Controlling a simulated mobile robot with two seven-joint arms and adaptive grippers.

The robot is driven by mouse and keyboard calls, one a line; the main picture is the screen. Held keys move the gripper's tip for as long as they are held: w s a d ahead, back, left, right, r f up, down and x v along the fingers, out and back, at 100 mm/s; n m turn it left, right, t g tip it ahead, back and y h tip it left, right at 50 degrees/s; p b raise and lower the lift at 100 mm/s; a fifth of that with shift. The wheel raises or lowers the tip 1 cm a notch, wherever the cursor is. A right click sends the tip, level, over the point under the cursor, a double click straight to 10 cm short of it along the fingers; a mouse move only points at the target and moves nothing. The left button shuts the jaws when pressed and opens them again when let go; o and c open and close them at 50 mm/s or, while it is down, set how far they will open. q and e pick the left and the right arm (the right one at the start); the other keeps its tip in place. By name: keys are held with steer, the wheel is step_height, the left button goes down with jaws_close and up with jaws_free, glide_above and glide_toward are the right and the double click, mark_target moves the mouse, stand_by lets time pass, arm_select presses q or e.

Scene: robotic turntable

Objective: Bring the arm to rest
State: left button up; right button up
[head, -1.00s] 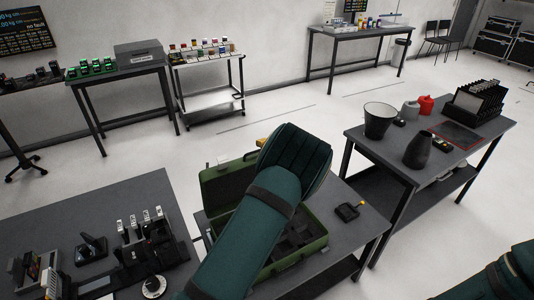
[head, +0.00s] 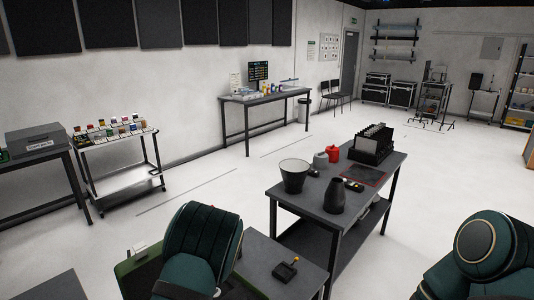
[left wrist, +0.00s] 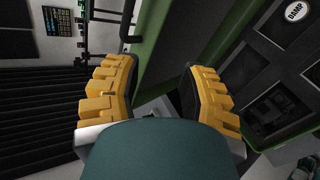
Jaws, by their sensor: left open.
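My left arm (head: 201,246) is a dark green padded link at the bottom of the head view. Its gripper is hidden there. In the left wrist view the left gripper (left wrist: 160,68) has two yellow ridged fingers spread apart, with nothing seen held between them. A green case (head: 140,277) stands beside the left arm, mostly covered by it or cut off. Its green rim (left wrist: 208,28) runs close past the fingers in the left wrist view; I cannot tell whether they touch. My right arm (head: 482,250) is at the lower right; its gripper is outside the view.
A small dark device with a yellow knob (head: 285,270) sits on the grey table (head: 262,252) near the left arm. A second table (head: 310,202) holds a bucket (head: 294,176), a dark vase (head: 336,195) and a black rack (head: 371,146). Open floor (head: 220,180) lies beyond.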

arm_select(q)
steer(key=s+d+f+n+g+h+b, duration=0.2)
steer(key=s+d+f+n+g+h, duration=0.15)
steer(key=s+f+n, duration=0.65)
steer(key=s+d+f+n+g+h+b, duration=0.35)
steer(key=s+f+n, duration=0.35)
steer(key=f, duration=0.5)
steer(key=s+d+f+n+t+h+b, duration=0.1)
steer(key=s+d+n, duration=0.5)
steer(key=n, duration=0.7)
steer(key=s+d+f+n+t+h+b, duration=0.1)
steer(key=s+d+f+n+h+b, duration=0.2)
steer(key=s+n, duration=0.6)
steer(key=d+n+h+b, duration=0.1)
steer(key=d+n+h, duration=0.1)
steer(key=d+n, duration=0.1)
steer(key=shift+s+d+n+h, duration=0.3)
steer(key=shift+n+h, duration=0.1)
steer(key=shift+n, duration=0.1)
arm_select(e)
step_height(320, 180, down, 12)
steer(key=shift+s+a+r, duration=0.15)
steer(key=shift+s+a, duration=0.05)
steer(key=shift+a, duration=0.05)
steer(key=shift+c, duration=0.9)
arm_select(q)
steer(key=shift+a, duration=0.1)
